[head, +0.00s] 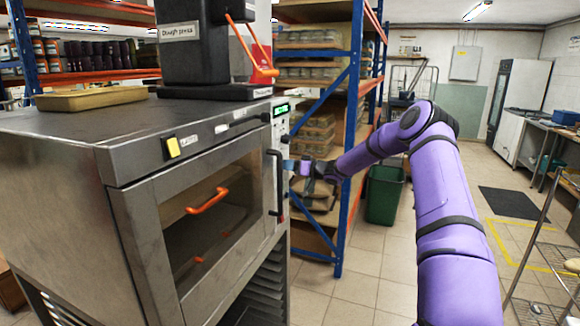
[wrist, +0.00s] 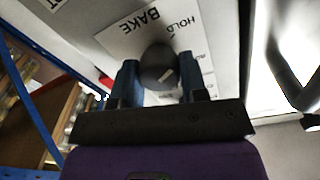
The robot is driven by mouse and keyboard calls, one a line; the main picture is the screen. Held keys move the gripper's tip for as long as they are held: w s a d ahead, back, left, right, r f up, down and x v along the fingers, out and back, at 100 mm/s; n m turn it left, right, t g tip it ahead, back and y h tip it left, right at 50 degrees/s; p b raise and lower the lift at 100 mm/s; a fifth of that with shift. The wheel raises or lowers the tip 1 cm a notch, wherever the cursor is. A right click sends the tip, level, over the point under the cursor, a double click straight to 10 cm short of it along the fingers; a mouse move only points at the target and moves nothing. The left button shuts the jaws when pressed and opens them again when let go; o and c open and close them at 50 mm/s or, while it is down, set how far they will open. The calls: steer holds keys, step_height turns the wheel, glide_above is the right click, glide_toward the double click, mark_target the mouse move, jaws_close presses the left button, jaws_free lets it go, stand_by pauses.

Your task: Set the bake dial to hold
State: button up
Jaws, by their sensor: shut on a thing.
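The bake dial (wrist: 157,66) is a dark round knob with a short pale mark on its face. It sits on a white label plate (wrist: 118,42) that reads BAKE and HOLD, with smaller print partly hidden along its right side. My gripper (wrist: 160,74) is shut on the dial, one blue finger on each side of it. Which word the pale mark points to I cannot tell. In the head view my gripper (head: 290,165) is at the control panel on the right side of the steel oven (head: 120,150); the dial is hidden there.
The oven's glass door (head: 205,215) is closed, and a dark vertical handle (head: 276,185) is close to my gripper. A green display (head: 281,109) is above. Blue-framed shelving (head: 355,100) and a green bin (head: 384,193) stand behind my arm.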

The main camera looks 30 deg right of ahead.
steer(key=shift+f+n, duration=0.15)
steer(key=shift+n, duration=0.35)
steer(key=o, duration=0.9)
steer(key=shift+s+d, duration=0.15)
steer(key=v, duration=1)
steer(key=shift+s+d, duration=0.15)
steer(key=shift+s, duration=0.1)
